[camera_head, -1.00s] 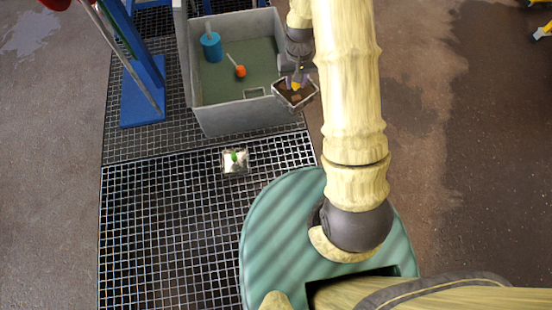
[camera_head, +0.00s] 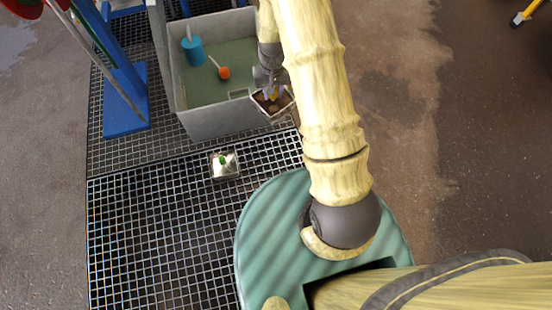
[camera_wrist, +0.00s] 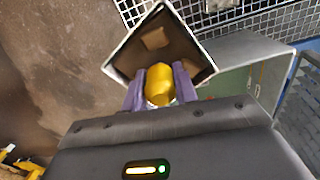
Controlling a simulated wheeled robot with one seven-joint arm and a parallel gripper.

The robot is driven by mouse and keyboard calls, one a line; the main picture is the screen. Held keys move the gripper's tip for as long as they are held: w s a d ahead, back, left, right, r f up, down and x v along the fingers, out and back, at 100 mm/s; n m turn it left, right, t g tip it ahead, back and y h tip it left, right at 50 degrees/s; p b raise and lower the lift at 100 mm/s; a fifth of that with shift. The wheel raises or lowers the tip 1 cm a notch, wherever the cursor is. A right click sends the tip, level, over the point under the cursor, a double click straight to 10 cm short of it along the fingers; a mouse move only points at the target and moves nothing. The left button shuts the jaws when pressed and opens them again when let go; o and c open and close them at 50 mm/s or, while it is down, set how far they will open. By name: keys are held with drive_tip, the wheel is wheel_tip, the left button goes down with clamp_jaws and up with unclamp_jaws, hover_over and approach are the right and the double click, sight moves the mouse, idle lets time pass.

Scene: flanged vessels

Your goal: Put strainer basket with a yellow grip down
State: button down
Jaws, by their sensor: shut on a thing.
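The strainer basket with a yellow grip (camera_head: 273,109) is a square, light-rimmed basket with brown contents. My gripper (camera_head: 271,90) is shut on its yellow grip and holds it at the near right corner of the grey bin. In the wrist view the purple fingers of my gripper (camera_wrist: 160,88) press on both sides of the yellow grip, and the strainer basket (camera_wrist: 168,42) hangs beyond them, tilted in the picture. Its underside is hidden, and I cannot tell how high it is.
The grey open bin (camera_head: 215,123) holds a blue cylinder (camera_head: 193,50) and an orange ball-ended tool (camera_head: 223,73). A second small basket with a green grip (camera_head: 224,166) stands on the floor grating (camera_head: 150,230). A blue stand (camera_head: 125,100) is left of the bin. The grating's near part is clear.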

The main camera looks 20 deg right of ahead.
wheel_tip(320, 180, down, 24)
drive_tip(key=s+m+b, duration=0.2)
drive_tip(key=m+b, duration=0.2)
drive_tip(key=b, duration=0.7)
drive_tip(key=shift+s+m, duration=0.15)
drive_tip(key=shift+m, duration=0.15)
drive_tip(key=shift+d+f, duration=0.1)
drive_tip(key=shift+d, duration=0.05)
wheel_tip(320, 180, down, 6)
drive_tip(key=b, duration=0.4)
wheel_tip(320, 180, down, 4)
drive_tip(key=b, duration=0.3)
